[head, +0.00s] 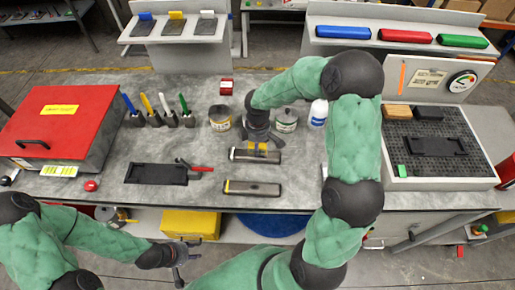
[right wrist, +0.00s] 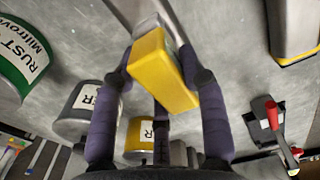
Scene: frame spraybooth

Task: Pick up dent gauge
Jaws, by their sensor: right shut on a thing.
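My right gripper (head: 257,143) is over the middle of the bench. A similar bar (head: 252,188) lies nearer me. My left gripper (head: 183,258) is empty, fingers apart, in front of the bench.
Several cans stand behind the bars, including a yellow one (head: 220,117) and a green-labelled one (head: 286,120). A black tray (head: 150,174) and red-handled tool (head: 193,167) lie left. A red box (head: 60,115) stands far left, a dark grid board (head: 435,140) right.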

